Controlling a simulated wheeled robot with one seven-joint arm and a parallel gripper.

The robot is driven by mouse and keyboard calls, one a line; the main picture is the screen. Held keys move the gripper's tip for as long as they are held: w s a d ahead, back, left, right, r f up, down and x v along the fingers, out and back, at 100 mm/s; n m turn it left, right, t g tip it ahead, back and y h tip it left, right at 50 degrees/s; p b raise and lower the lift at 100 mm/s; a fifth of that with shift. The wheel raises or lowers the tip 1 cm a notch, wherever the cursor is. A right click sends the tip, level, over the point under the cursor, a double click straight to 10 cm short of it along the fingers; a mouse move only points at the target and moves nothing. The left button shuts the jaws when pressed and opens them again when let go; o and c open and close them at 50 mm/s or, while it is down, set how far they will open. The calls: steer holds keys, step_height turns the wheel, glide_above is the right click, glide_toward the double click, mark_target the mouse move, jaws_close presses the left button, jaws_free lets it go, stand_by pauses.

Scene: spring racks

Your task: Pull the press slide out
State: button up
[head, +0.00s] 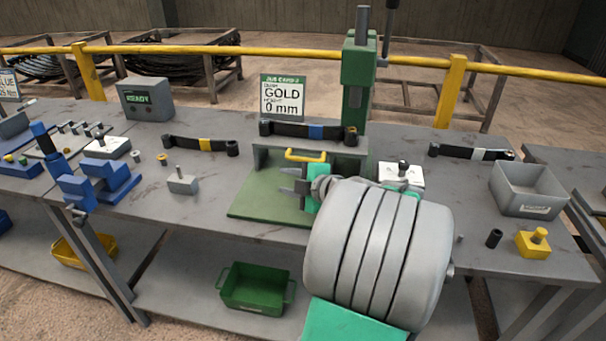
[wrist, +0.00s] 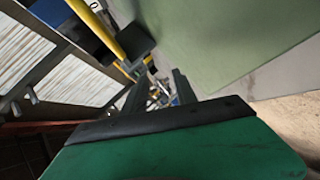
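The press (head: 359,80) has a green column and a grey ram at the back of the bench. A yellow bar handle (head: 306,155) stands at the plate's back. A yellow bar on a dark mount also shows in the wrist view (wrist: 103,32). My gripper (head: 282,181) is over the plate, just in front of and left of the handle, apart from it. Its two fingers are spread with nothing visible between them (wrist: 160,78).
A leaf spring with a blue band (head: 315,131) lies behind the handle. Other banded springs lie left (head: 203,145) and right (head: 470,152). A small grey block (head: 183,184) is left of the plate. A grey bin (head: 528,190) stands right. My arm hides the plate's right side.

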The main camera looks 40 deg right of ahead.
mark_target(305, 160)
steer(key=s+d+r+n+t+h, duration=0.15)
steer(key=s+d, duration=0.25)
steer(key=d, duration=0.4)
steer(key=shift+t+h, duration=0.45)
steer(key=w, duration=0.5)
steer(key=w+p, duration=0.1)
steer(key=w, duration=0.1)
steer(key=shift+w+d+f, duration=0.25)
steer(key=shift+w+d, duration=0.05)
steer(key=shift+d, duration=0.05)
steer(key=shift+c, duration=0.3)
jaws_close()
